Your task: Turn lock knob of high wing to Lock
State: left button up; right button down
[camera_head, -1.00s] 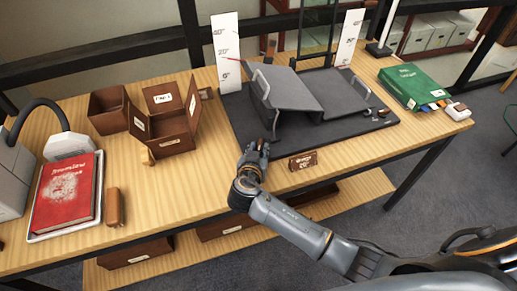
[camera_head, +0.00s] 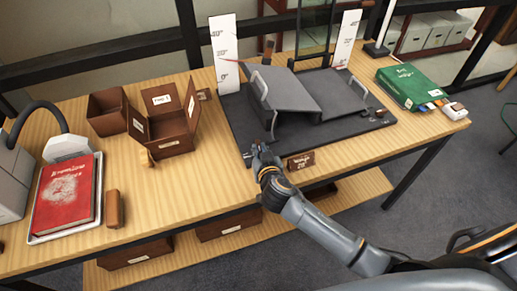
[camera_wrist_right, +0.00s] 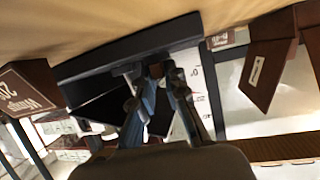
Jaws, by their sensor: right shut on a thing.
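The dark grey book cradle (camera_head: 240,112) stands at the back of the table. Its high wing (camera_head: 290,92) is tilted up on the left, with a light handle on its left edge. The low wing (camera_head: 345,95) lies flatter on the right. My right gripper (camera_head: 258,152) is at the cradle's front left edge, below the high wing. It is shut on a small part there, apparently the lock knob, which the fingers mostly hide. In the right wrist view the fingers (camera_wrist_right: 160,78) are close together at the cradle's dark edge. The knob's setting cannot be read. My left gripper is out of view.
A brown angle sign (camera_head: 301,161) stands just right of my right gripper. White scale boards (camera_head: 224,60) flank the cradle. Brown boxes (camera_head: 170,130) and a red book (camera_head: 65,195) are on the left. A green book (camera_head: 408,85) lies at the right.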

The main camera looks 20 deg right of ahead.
jog(key=shift+d+n+y+p, duration=0.25)
jog(key=shift+n+y+p, duration=0.15)
jog(key=shift+n+y, duration=0.55)
jog(key=shift+y, duration=0.25)
jog(key=c, duration=1.4)
grip_release()
jog(key=shift+o, duration=0.2)
jog(key=v, duration=1.2)
